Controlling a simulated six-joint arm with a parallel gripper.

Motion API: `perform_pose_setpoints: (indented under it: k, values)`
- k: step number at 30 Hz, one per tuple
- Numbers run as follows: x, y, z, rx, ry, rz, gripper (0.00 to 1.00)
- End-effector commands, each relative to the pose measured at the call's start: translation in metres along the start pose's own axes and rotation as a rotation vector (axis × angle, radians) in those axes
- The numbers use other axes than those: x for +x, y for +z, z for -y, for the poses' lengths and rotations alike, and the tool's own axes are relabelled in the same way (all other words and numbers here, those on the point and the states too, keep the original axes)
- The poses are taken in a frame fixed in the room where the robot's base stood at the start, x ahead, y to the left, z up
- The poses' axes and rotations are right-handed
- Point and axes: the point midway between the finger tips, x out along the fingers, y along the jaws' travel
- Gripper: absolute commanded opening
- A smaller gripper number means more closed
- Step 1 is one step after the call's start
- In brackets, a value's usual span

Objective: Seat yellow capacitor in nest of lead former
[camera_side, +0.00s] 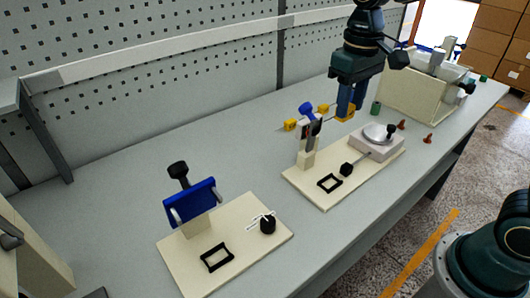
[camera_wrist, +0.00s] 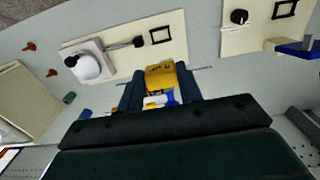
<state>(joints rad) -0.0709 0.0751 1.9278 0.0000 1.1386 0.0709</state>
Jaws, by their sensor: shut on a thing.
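A yellow capacitor (camera_side: 345,114) is held between the fingers of my gripper (camera_side: 350,100), above the bench behind the right-hand board. In the wrist view the yellow capacitor (camera_wrist: 160,75) sits between the two dark blue fingers, with a thin lead out to each side. My gripper (camera_wrist: 160,88) is shut on it. Which fixture is the lead former is not clear. No nest can be made out clearly.
A left-hand board (camera_side: 180,259) carries a blue plate (camera_side: 190,203) and a black knob (camera_side: 267,225). More yellow parts (camera_side: 290,125) lie behind the post. The bench between boards is clear.

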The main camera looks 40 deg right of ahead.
Motion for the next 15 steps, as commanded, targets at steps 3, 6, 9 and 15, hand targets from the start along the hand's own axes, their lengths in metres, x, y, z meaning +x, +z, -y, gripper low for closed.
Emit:
perform_pose_setpoints:
  k: [3,6,9,15]
  values:
    - [0.000,0.000,0.000,0.000,0.000,0.000,0.14]
    - [0.000,0.000,0.000,0.000,0.000,0.000,0.14]
    - [0.000,-0.001,0.001,-0.001,0.000,0.000,0.14]
    - [0.000,-0.007,0.014,-0.003,0.000,0.001,0.14]
